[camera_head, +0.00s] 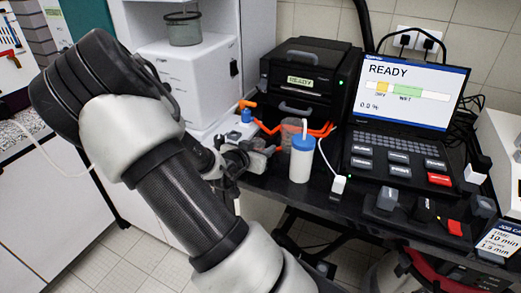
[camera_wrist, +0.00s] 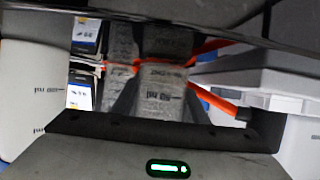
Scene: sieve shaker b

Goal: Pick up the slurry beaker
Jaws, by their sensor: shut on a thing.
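In the wrist view the beaker (camera_wrist: 160,92) shows grey and speckled, with ml marks, in the middle between my fingers. My gripper (camera_head: 270,150) reaches in from the left at the beaker's side and is shut on it. Its fingertips are mostly hidden in the head view. I cannot tell whether the beaker's base is clear of the bench.
A white bottle (camera_head: 301,163) with a blue cap and straw stands close in front of the beaker. Orange tubing (camera_head: 322,130) runs behind it. A laptop (camera_head: 408,95) and grey blocks stand to the right.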

